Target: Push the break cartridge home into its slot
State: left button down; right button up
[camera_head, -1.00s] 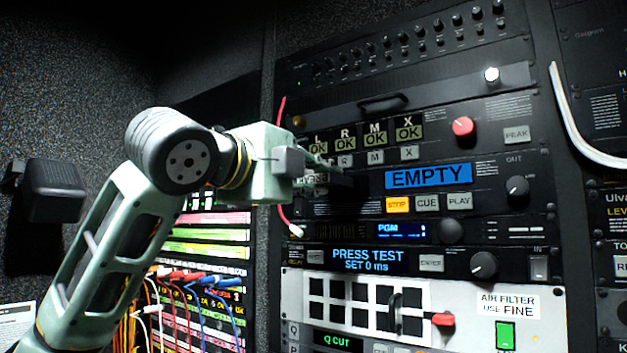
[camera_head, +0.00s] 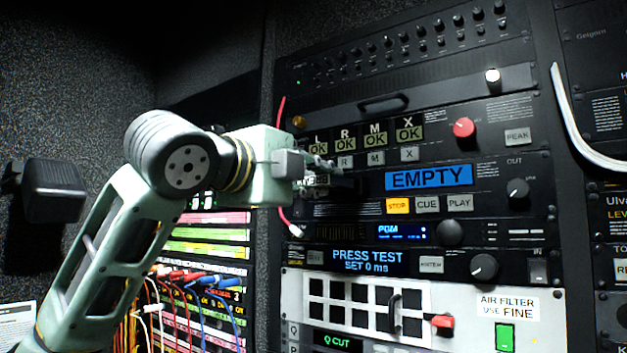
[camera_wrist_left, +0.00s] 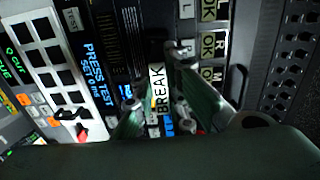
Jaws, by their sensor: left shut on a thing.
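The break cartridge shows in the left wrist view as a white label reading BREAK (camera_wrist_left: 157,88) between my fingers. In the head view its dark body (camera_head: 346,184) sticks out at the left part of the player unit, left of the blue EMPTY display (camera_head: 429,177). My left gripper (camera_head: 322,176) is shut on the cartridge, facing the rack; its two fingers also show in the left wrist view (camera_wrist_left: 156,104). The slot mouth is hidden behind the gripper and cartridge, so I cannot tell how deep the cartridge sits. My right gripper is not in view.
STOP (camera_head: 397,205), CUE and PLAY buttons sit below the display. A red knob (camera_head: 463,128) and OK meters are above. A PRESS TEST unit (camera_head: 368,260) and a white panel with a red-tipped lever (camera_head: 441,321) are below. Patch cables (camera_head: 190,277) hang at lower left.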

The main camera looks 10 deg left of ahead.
aim_at(310, 180)
pick_arm(q)
jog(key=shift+p+x, duration=0.5)
jog(key=shift+x, duration=0.6)
jog(key=shift+x, duration=1)
jog(key=c, duration=1.7)
grip_release()
jog(key=shift+s, duration=0.2)
jog(key=v, duration=1.1)
jog(key=shift+s+a, duration=0.15)
jog(key=shift+s, duration=0.1)
